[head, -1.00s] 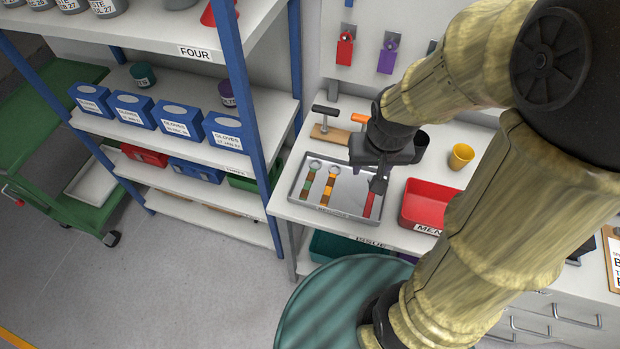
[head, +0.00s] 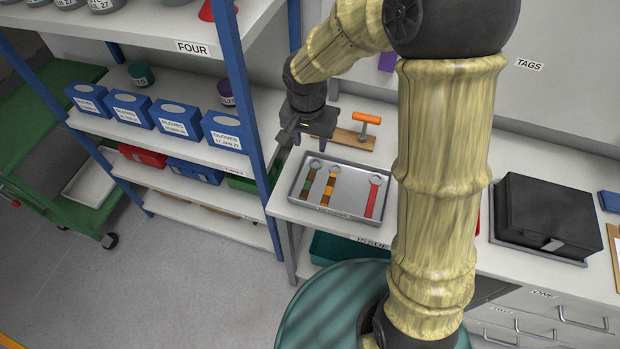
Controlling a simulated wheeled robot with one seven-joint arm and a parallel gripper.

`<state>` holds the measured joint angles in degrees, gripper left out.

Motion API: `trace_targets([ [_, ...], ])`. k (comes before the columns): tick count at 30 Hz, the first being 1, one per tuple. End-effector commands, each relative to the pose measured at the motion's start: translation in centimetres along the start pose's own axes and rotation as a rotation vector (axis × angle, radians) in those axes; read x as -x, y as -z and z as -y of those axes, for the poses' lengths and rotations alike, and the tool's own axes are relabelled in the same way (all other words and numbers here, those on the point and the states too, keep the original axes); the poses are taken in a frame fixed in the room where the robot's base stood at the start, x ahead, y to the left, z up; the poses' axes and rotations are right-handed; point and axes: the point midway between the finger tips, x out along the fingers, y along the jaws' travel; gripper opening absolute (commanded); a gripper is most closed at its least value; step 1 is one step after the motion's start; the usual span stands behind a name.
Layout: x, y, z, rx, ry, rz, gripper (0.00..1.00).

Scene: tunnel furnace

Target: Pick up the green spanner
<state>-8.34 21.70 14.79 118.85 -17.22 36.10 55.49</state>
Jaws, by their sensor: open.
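The green spanner (head: 310,180) lies in the grey metal tray (head: 345,211) on the bench. It is the leftmost spanner there, with a ring end toward the back and what looks like brown or orange banding on its green handle. An orange-yellow spanner (head: 329,187) lies just right of it, and a red spanner (head: 372,199) lies farther right. My gripper (head: 312,143) is open and empty, pointing down above the back left part of the tray, close to the ring end of the green spanner. The exact height of its fingers above the tray is unclear.
A tool with an orange handle on a wooden block (head: 366,130) stands behind the tray. A blue shelf post (head: 245,110) stands close left of my gripper. Blue glove boxes (head: 178,118) fill the shelf. A black case (head: 547,215) sits at the right. My arm hides the bench's middle.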

Motion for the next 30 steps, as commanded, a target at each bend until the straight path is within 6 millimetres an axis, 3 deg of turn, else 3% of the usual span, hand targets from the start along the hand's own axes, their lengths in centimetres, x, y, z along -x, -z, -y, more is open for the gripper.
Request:
trace_targets([
  [21,-11.1,-0.1,0.0,0.003,-0.002,0.002,0.44],
  [30,-11.8,-0.1,0.0,0.000,0.000,0.001,0.44],
])
